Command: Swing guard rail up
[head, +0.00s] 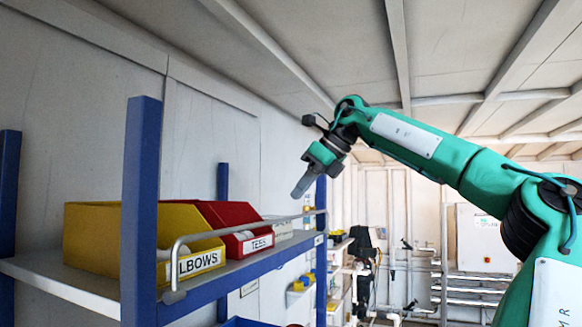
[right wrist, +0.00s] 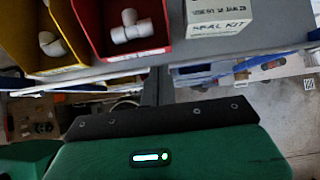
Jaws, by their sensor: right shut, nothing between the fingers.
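The guard rail (head: 250,226) is a thin grey bar with a bent end at the front edge of the blue-posted shelf (head: 225,277). In the head view it stands above the shelf edge and crosses in front of the bins. Its near end bends down to a mount by the front post. My right gripper (head: 297,191) is shut and empty, fingers pointing down, appearing just above the rail's far part; I cannot tell whether they touch. My left gripper is not in view.
A yellow ELBOWS bin (head: 95,238) and a red TEES bin (head: 228,215) stand on the shelf. A white seal kit box (right wrist: 217,15) sits beside the red bin. Blue posts (head: 141,200) flank the shelf. Pipes and a white cabinet (head: 480,240) are at the back.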

